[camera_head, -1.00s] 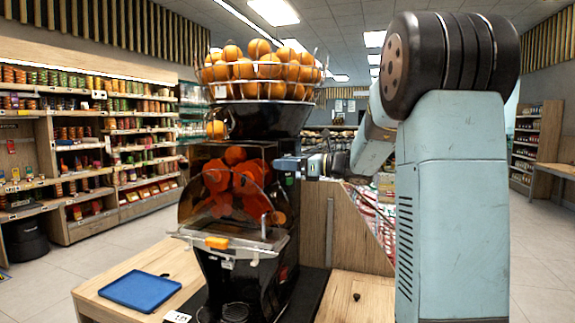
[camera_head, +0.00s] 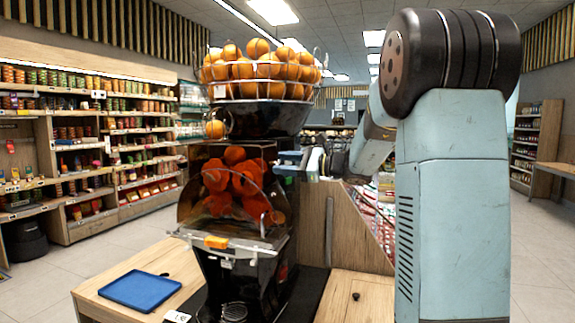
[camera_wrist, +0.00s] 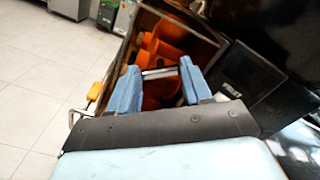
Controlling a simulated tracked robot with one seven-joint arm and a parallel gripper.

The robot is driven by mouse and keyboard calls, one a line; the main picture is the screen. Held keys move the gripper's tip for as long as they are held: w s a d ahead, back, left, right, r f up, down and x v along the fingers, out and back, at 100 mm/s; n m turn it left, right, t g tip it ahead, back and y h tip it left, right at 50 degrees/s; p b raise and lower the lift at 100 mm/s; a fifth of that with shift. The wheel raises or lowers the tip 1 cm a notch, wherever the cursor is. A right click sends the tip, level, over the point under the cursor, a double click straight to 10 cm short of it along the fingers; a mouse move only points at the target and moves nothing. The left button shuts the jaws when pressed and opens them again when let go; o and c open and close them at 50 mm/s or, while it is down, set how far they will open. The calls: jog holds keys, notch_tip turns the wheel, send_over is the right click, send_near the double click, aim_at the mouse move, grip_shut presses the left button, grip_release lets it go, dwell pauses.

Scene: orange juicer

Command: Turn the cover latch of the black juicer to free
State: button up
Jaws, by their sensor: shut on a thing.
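The black juicer (camera_head: 252,265) stands on the counter, with orange-red pressing drums (camera_head: 230,180) behind a clear cover (camera_head: 195,207). The cover has an orange tab (camera_head: 215,242) at its lower front, and the tab also shows at left in the wrist view (camera_wrist: 94,92). My gripper (camera_head: 284,163) is at the upper right side of the cover. In the wrist view, its two blue fingers (camera_wrist: 160,74) stand apart with a light grey bar, the cover latch (camera_wrist: 160,73), between them. The fingers hide the latch in the head view.
A wire basket of oranges (camera_head: 258,78) sits on top of the juicer. A blue tray (camera_head: 140,290) lies on the wooden counter at left. A wooden panel (camera_head: 345,235) stands to the right of the juicer.

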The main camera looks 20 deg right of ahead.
jog(key=n, duration=0.5)
jog(key=shift+a+f+n, duration=0.1)
jog(key=shift+a+n, duration=0.05)
jog(key=shift+n, duration=0.15)
jog(key=n, duration=0.5)
jog(key=shift+s+f, duration=0.1)
jog(key=shift+f, duration=0.05)
jog(key=o, duration=1.1)
jog(key=shift+c, duration=0.2)
jog(key=v, duration=1.3)
jog(key=shift+d, duration=0.35)
jog(key=shift+s, duration=0.15)
